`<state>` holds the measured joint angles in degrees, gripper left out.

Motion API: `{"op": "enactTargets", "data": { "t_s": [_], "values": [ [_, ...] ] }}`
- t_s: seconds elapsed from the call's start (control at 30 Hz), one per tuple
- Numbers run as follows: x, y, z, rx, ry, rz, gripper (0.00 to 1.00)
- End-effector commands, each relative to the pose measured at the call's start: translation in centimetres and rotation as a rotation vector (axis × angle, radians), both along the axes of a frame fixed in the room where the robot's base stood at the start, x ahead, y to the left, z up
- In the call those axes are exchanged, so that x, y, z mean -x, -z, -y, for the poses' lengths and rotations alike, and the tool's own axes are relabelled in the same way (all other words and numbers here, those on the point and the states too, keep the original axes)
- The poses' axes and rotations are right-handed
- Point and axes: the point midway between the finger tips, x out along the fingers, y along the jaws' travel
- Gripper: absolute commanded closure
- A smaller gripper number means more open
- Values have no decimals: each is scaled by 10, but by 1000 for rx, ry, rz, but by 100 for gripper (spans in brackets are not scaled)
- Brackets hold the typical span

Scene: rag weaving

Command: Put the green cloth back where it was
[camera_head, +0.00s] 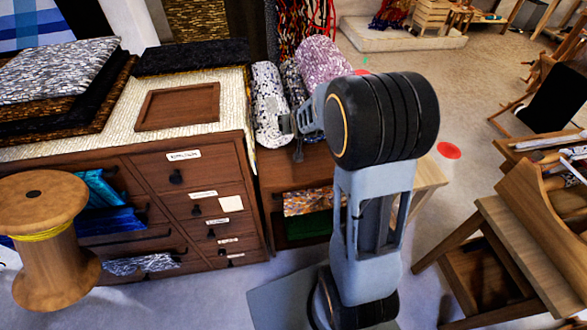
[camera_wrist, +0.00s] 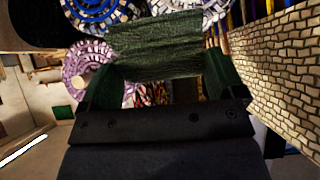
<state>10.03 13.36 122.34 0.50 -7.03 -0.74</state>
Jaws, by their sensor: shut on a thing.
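A dark green woven cloth (camera_wrist: 155,48) spans the space ahead of my gripper (camera_wrist: 160,75) in the wrist view, and the jaws are shut on it. Rolled rug ends lie close beyond it. In the head view my gripper (camera_head: 288,124) is small and partly hidden by my arm, beside a grey speckled roll (camera_head: 268,100); I cannot make out the held cloth there. Another green piece (camera_head: 308,227) lies in the low shelf, below an orange-grey patterned piece (camera_head: 312,202).
A wooden drawer cabinet (camera_head: 150,165) with a shallow brown tray (camera_head: 178,107) on top stands at left. A pink-grey roll (camera_head: 322,62) lies beside the grey one. A large wooden spool (camera_head: 48,240) is in front. Wooden furniture (camera_head: 500,250) stands at right.

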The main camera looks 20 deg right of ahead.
Motion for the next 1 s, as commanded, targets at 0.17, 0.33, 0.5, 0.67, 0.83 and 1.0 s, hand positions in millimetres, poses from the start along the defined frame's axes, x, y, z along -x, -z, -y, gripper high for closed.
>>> {"op": "enactTargets", "data": {
  "t_s": [0.17,0.33,0.5,0.67,0.83,1.0],
  "values": [
    [5,2,8,-13,14,-80,38],
    [8,4,10,-19,25,-109,38],
    [23,11,15,-37,33,-207,38],
    [62,30,12,-70,43,-359,38],
    [101,50,4,-90,40,-474,38],
    [136,64,-4,-107,37,-575,38]
  ]
}}
